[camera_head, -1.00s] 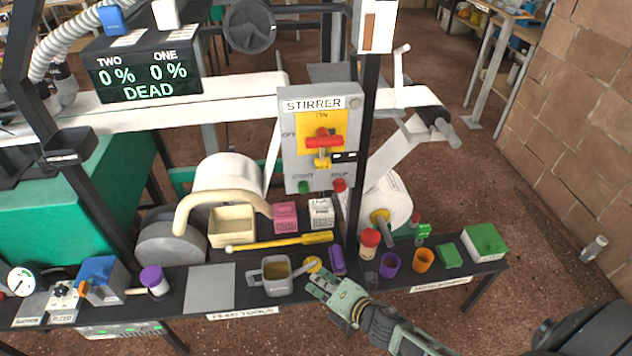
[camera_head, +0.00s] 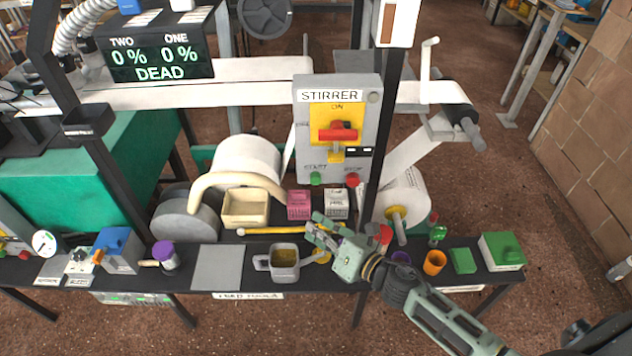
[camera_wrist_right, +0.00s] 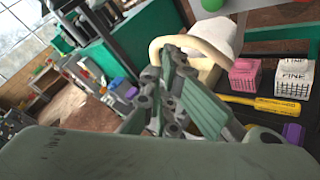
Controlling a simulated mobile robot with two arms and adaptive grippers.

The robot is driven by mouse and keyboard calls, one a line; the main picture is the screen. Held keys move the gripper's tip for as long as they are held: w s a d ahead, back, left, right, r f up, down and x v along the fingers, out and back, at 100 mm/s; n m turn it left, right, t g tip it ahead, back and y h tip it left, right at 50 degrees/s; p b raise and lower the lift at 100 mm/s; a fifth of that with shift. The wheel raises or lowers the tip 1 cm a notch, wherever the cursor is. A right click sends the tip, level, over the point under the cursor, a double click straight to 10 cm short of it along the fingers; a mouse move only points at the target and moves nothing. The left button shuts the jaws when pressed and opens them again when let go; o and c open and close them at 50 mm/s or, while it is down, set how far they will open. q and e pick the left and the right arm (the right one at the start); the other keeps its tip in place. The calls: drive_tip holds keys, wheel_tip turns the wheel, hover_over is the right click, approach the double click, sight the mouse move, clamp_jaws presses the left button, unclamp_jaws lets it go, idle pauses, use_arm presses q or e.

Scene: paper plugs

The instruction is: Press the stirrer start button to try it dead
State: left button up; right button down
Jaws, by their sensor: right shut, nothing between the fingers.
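The grey stirrer box (camera_head: 366,122) hangs upright above the bench, with a red rotary handle (camera_head: 338,135) on a yellow plate. Its green start button (camera_head: 315,179) is at the lower left and its red stop button (camera_head: 352,180) at the lower right. A green button also shows at the top of the right wrist view (camera_wrist_right: 212,4). My right gripper (camera_head: 313,230) is shut and empty, below the start button and apart from it, over the bench. Its fingers (camera_wrist_right: 170,75) are together in the wrist view. My left gripper is not in view.
A pink box (camera_head: 299,205) and a white box (camera_head: 337,203) stand just behind my right gripper. A grey mug (camera_head: 284,262) and a yellow-handled tool (camera_head: 270,231) are close by. A black post rises right of the stirrer box. The display (camera_head: 160,60) reads DEAD.

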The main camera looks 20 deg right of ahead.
sight(316, 180)
drive_tip(key=w+d+b, duration=0.1)
drive_tip(key=w+d, duration=0.1)
drive_tip(key=w, duration=0.6)
drive_tip(key=shift+d, duration=0.2)
drive_tip(key=shift+w, duration=0.15)
idle(1.1)
drive_tip(key=shift+w+d, duration=0.1)
drive_tip(key=shift+w, duration=0.2)
drive_tip(key=shift+w+d+b, duration=0.15)
drive_tip(key=shift+w+b, duration=0.3)
drive_tip(key=shift+w, duration=0.05)
idle(0.7)
idle(0.3)
drive_tip(key=shift+s+a, duration=0.25)
drive_tip(key=shift+s, duration=0.65)
